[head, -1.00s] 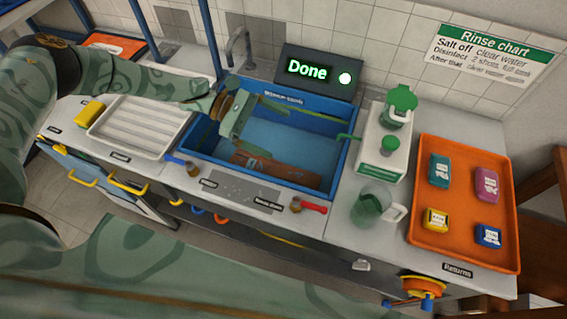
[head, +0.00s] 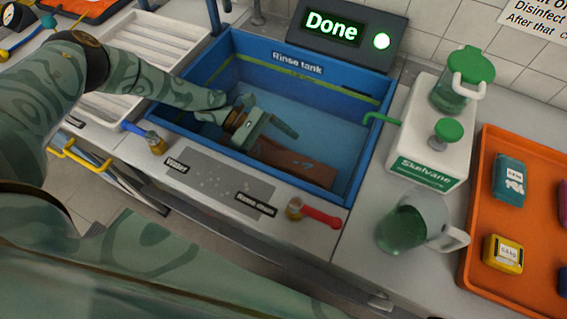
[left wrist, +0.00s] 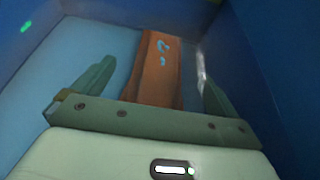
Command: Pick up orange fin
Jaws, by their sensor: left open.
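The orange fin (head: 298,164) lies low in the blue rinse tank (head: 165,124), near its front wall. It looks brownish orange. My left gripper (head: 268,137) is inside the tank, above and just behind the fin, with its jaws open. In the left wrist view the fin (left wrist: 158,72) shows between the two spread fingers, with a small light-blue mark on its face. Its near end is hidden behind the gripper's crossbar. I cannot tell how far the fingertips are above it. My right gripper is not in view.
A display (head: 350,32) reading "Done" stands behind the tank. A white dispenser (head: 430,135) with a green spout and a green jug (head: 412,228) stand to the right. An orange tray (head: 482,200) holds small packs. A white ribbed tray (head: 150,40) is at the left.

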